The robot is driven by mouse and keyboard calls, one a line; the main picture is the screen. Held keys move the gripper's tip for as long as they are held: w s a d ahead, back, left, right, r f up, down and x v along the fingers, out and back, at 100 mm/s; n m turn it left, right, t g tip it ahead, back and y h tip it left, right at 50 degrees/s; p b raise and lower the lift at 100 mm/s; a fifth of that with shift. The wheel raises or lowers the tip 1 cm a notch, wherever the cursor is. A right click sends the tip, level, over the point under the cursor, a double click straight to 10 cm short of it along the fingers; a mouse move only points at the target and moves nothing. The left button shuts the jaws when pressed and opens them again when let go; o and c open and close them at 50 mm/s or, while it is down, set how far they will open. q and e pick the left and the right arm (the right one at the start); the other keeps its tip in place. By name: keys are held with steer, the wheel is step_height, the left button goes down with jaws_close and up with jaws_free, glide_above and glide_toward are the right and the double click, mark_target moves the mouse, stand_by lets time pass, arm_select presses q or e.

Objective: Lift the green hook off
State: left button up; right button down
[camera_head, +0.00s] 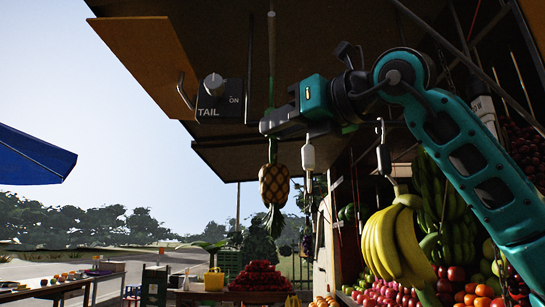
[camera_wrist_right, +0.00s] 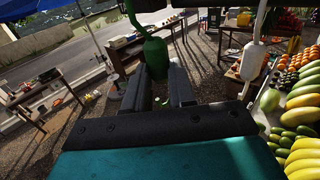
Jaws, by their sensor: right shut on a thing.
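The green hook (camera_wrist_right: 156,52) shows in the right wrist view as a green body at the fingertips, with a narrow stem rising from it. My right gripper (camera_head: 268,127) is shut on it; in the wrist view the two fingers (camera_wrist_right: 159,82) stand on either side of its lower part. In the head view the gripper hides most of the hook, and a pale green cord or rod (camera_head: 271,60) runs up from there to the canopy. A pineapple (camera_head: 274,184) hangs upside down just below the gripper. My left gripper is not in view.
A white hook (camera_head: 308,155) hangs close to the right, also in the wrist view (camera_wrist_right: 251,60). A dark hook (camera_head: 383,158) hangs above bananas (camera_head: 395,245) farther right. A TAIL switch panel (camera_head: 220,98) is at left. Fruit piles fill the lower right.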

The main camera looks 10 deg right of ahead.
steer(key=s+b, duration=0.1)
steer(key=s, duration=0.1)
steer(key=s+a, duration=0.1)
steer(key=s, duration=0.1)
steer(key=shift+s+b, duration=0.4)
steer(key=shift+w, duration=0.1)
